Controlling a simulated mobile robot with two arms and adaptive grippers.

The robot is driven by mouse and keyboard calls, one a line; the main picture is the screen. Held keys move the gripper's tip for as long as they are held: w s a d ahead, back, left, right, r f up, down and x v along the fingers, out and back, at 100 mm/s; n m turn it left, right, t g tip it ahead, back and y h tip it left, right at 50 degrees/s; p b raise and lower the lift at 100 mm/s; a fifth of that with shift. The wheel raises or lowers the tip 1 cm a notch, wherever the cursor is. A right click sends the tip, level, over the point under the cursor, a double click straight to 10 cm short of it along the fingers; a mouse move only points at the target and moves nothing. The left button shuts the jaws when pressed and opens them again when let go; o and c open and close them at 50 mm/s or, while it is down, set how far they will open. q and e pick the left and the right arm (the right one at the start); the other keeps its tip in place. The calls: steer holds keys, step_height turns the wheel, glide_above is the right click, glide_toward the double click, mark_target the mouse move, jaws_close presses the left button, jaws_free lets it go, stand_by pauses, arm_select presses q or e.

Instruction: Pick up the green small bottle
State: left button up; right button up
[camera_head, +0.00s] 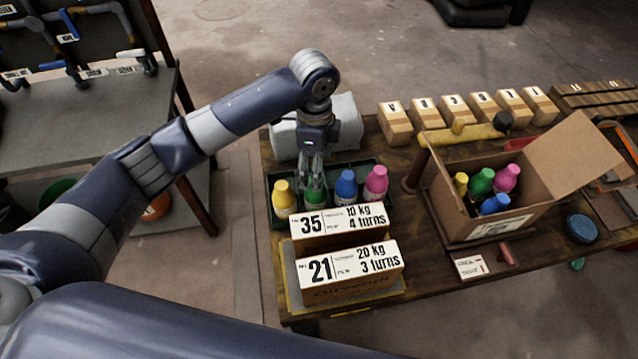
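A green bottle (314,198) stands upright in a dark green tray (274,216) on the wooden table, between a yellow bottle (284,203) and a blue bottle (346,191). A pink bottle (376,186) is at the right end of this row. My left gripper (313,174) points down right over the green bottle, its fingers at the cap and partly hiding it. Whether the fingers are closed on the cap is not clear. Another green bottle (481,182) sits in an open cardboard box. My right gripper is not in view.
The cardboard box (517,223) on the right also holds yellow, pink and blue bottles. Labelled boxes (345,272) marked 35 and 21 stand in front of the tray. Several wooden blocks (396,122) line the back. A grey rounded object (345,122) lies behind the gripper.

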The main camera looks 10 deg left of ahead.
mark_target(316, 193)
arm_select(q)
steer(key=f, duration=0.1)
steer(key=s+f, duration=0.1)
steer(key=f, duration=0.1)
steer(key=shift+s+f, duration=0.15)
steer(key=shift+s, duration=0.05)
steer(key=shift+f, duration=0.3)
steer(key=shift+w+f, duration=0.15)
steer(key=shift+f, duration=0.2)
step_height(316, 193, down, 5)
steer(key=shift+r+p, duration=0.15)
steer(key=shift+p, duration=0.5)
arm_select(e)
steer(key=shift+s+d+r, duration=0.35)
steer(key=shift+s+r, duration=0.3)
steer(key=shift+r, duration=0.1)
arm_select(q)
steer(key=shift+d, duration=0.1)
steer(key=c, duration=1.4)
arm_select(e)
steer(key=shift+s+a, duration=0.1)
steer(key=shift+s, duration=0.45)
